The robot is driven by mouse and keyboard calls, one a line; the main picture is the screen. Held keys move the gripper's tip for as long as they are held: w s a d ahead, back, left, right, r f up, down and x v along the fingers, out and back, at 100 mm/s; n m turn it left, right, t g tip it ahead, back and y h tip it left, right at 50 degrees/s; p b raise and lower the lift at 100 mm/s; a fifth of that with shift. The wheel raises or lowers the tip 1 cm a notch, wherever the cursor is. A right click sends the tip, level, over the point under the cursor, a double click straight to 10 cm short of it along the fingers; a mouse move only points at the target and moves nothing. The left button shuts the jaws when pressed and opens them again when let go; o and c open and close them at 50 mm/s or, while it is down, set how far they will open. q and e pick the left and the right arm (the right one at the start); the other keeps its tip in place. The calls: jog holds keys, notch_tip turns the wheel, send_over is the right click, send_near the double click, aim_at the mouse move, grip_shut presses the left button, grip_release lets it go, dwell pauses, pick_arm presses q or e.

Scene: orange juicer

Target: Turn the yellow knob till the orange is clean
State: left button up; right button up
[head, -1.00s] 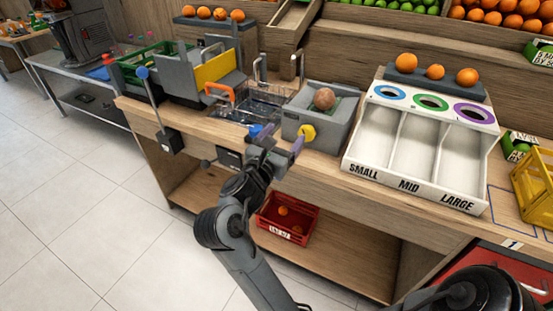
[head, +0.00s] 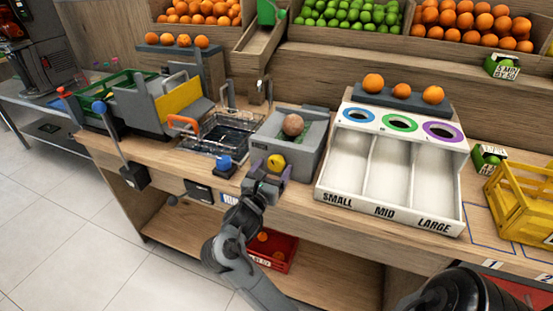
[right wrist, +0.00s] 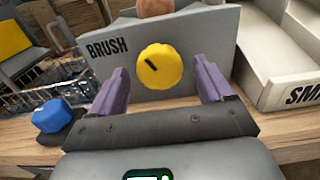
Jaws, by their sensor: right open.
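The yellow knob (head: 275,163) sits on the front of the grey box; in the right wrist view the knob (right wrist: 160,66) has a dark mark slanting across it, beside the word BRUSH. A brownish orange (head: 292,125) rests in the top of the grey box (head: 308,150); only its lower part shows in the right wrist view (right wrist: 165,7). My right gripper (head: 272,171) is open in front of the knob, its purple fingers (right wrist: 160,78) apart on either side of it. Both fingers look clear of the knob. My left gripper is not in view.
A blue knob (head: 223,163) and a wire basket (head: 222,137) are left of the box. A white sorter (head: 391,170) marked SMALL, MID, LARGE stands to its right. A yellow crate (head: 522,200) is farther right. A red crate (head: 277,253) sits on the lower shelf.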

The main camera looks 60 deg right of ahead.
jog(key=shift+d, duration=0.55)
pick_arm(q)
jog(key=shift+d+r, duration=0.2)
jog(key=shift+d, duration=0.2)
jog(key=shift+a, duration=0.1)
pick_arm(e)
jog(key=shift+a, duration=0.1)
jog(key=shift+c, duration=0.5)
